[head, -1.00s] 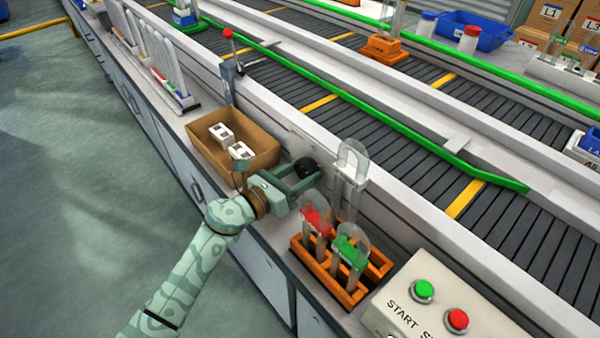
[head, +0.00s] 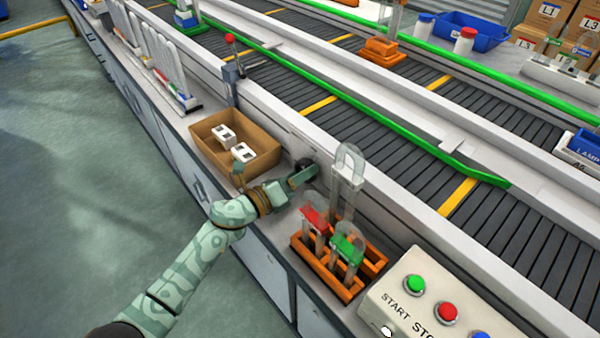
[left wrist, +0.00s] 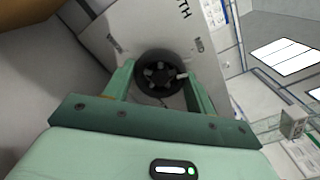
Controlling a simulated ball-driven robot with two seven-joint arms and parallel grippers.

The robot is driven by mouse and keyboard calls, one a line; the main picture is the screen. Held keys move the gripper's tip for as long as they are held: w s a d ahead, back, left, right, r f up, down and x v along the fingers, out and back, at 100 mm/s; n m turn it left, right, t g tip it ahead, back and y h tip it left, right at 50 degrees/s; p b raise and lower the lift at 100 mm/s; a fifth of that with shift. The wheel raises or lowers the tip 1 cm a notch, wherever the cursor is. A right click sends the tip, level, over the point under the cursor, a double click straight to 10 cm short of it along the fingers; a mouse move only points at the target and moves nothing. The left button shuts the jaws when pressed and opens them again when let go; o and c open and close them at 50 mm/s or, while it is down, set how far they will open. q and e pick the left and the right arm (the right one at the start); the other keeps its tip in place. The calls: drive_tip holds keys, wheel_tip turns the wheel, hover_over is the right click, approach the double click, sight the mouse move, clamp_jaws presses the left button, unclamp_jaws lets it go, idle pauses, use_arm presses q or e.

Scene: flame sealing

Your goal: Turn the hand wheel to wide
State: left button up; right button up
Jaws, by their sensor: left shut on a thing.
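The hand wheel is a small black wheel on a pale plate on the conveyor's side wall. In the left wrist view the wheel (left wrist: 160,75) sits between my left gripper's two fingers, with lettering ending in "TH" on the plate (left wrist: 150,28) above it. My left gripper (head: 303,172) is shut on the wheel, and its fingers also show in the left wrist view (left wrist: 160,88). In the head view the wheel (head: 304,163) is mostly hidden behind the fingers. I cannot read its setting. My right gripper is not in view.
A cardboard box (head: 213,161) with white parts stands left of my gripper. An orange rack (head: 322,277) with red and green clamps and clear pieces stands close on the right. A button panel (head: 391,302) is at the lower right. The conveyor (head: 370,135) runs behind.

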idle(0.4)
use_arm(q)
drive_tip(key=o, duration=1)
drive_tip(key=shift+a, duration=0.1)
drive_tip(key=p+v, duration=0.2)
drive_tip(key=v, duration=1.4)
drive_tip(key=shift+s+a, duration=0.1)
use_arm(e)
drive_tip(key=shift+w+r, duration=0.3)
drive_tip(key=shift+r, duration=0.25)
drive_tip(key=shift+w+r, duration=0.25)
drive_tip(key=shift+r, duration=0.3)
